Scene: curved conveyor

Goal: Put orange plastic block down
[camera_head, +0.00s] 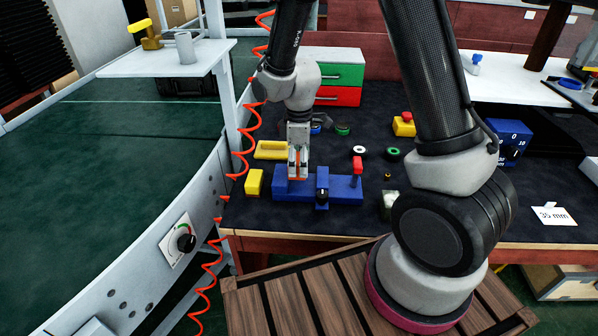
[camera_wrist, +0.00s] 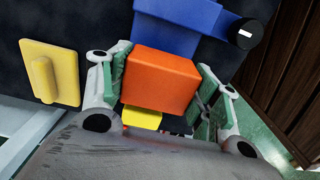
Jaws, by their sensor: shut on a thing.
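The orange plastic block (camera_wrist: 160,82) sits between the two fingers of my gripper (camera_wrist: 158,85) in the wrist view, and the fingers are shut on its sides. In the head view my gripper (camera_head: 298,174) points down over the left part of the blue fixture (camera_head: 336,190). Only a thin bit of orange shows at the fingertips there. The blue fixture also shows just beyond the block in the wrist view (camera_wrist: 180,25). I cannot tell whether the block touches the fixture or the dark table top.
A yellow block (camera_head: 254,183) and a yellow handled piece (camera_head: 271,150) lie left of the fixture. A red-topped part (camera_head: 357,165) stands at its right end. A green and red drawer box (camera_head: 337,77) stands behind.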

